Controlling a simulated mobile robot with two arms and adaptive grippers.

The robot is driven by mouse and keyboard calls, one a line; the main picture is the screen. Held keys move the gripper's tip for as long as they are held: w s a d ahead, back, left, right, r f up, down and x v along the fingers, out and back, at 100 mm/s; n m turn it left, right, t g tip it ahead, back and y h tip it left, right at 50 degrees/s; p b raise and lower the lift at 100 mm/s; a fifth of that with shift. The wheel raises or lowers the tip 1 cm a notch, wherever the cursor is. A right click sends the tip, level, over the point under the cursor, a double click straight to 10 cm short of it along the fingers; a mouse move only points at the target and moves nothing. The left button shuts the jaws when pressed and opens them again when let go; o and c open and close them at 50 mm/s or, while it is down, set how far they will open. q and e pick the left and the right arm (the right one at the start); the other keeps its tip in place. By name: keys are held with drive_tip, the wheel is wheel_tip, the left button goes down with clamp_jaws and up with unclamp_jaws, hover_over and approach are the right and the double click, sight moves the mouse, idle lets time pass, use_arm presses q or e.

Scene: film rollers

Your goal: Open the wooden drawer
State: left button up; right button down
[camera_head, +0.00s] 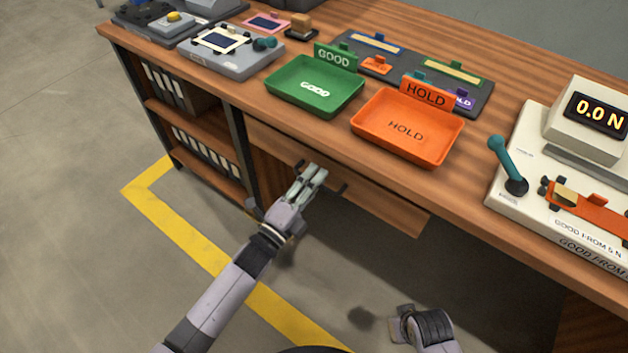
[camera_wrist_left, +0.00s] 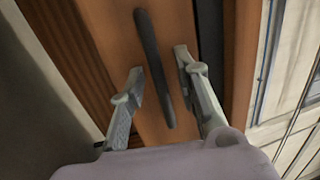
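The wooden drawer (camera_head: 385,203) sits under the front edge of the workbench. Its front looks close to flush with the bench; any small gap is hard to judge. A dark bar handle (camera_head: 341,189) crosses the drawer front, and its middle is hidden by my left gripper (camera_head: 317,174). In the left wrist view, the handle (camera_wrist_left: 153,60) runs between the two spread fingers of my left gripper (camera_wrist_left: 159,70), with space visible on both sides. The drawer front (camera_wrist_left: 116,35) shows behind it. My right gripper (camera_head: 402,322) is low at the bottom of the head view, away from the drawer.
On the bench (camera_head: 330,125) above the drawer stand a green GOOD tray (camera_head: 290,82) and an orange HOLD tray (camera_head: 385,145). A force gauge (camera_head: 580,125) stands at right. Shelves with binders (camera_head: 205,150) are left of the drawer. Floor in front is clear.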

use_arm(q)
drive_tip(key=shift+c, duration=0.4)
clamp_jaws()
idle(0.4)
